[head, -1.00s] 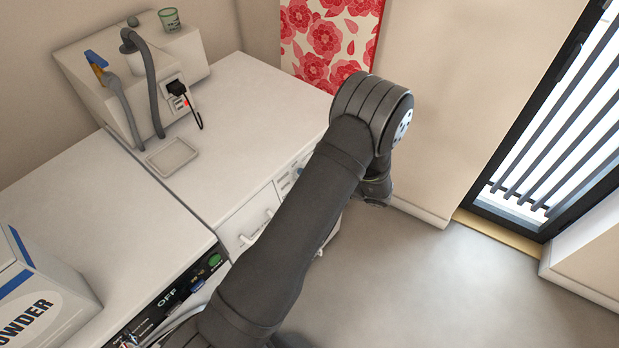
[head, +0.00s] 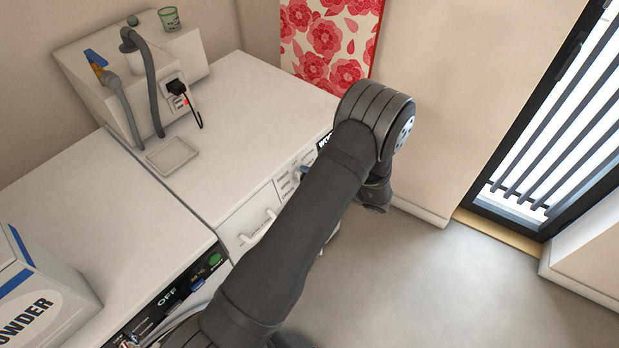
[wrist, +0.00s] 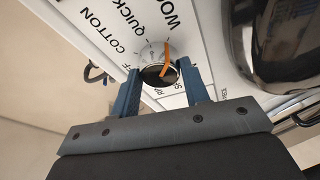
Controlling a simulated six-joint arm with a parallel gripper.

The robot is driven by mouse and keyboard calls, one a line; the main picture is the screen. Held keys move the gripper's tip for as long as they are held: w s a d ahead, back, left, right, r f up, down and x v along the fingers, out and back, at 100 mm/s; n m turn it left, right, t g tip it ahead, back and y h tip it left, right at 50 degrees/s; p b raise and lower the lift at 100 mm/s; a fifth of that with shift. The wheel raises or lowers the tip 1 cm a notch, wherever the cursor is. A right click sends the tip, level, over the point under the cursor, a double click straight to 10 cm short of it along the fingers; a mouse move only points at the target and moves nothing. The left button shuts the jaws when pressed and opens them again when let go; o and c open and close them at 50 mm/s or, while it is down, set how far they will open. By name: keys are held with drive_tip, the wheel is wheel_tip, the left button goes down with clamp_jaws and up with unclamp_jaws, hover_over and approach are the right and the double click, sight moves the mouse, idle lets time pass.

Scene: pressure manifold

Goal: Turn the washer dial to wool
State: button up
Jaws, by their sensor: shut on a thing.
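The dial (wrist: 153,73) shows in the wrist view as a round knob with a dark face and an orange pointer (wrist: 168,52) on a printed panel. The pointer slants toward the upper part of the panel, near the labels QUICK and WO…, the latter cut off by the frame edge; its exact setting is hard to tell. My gripper (wrist: 160,76) has its two blue fingers on either side of the dial and is shut on it. In the head view my arm hides the dial and most of the gripper. The white washer (head: 235,155) stands at the centre left.
A drawer handle (head: 258,228) juts from the washer front. Hoses and a plug (head: 178,88) are at the back. Open floor (head: 430,280) lies to the right.

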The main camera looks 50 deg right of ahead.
drive_tip(key=o, duration=1)
drive_tip(key=v, duration=1.7)
drive_tip(key=shift+s+r, duration=0.1)
drive_tip(key=shift+s, duration=0.15)
drive_tip(key=x, duration=1.7)
drive_tip(key=shift+w, duration=0.25)
drive_tip(key=shift+s, duration=0.1)
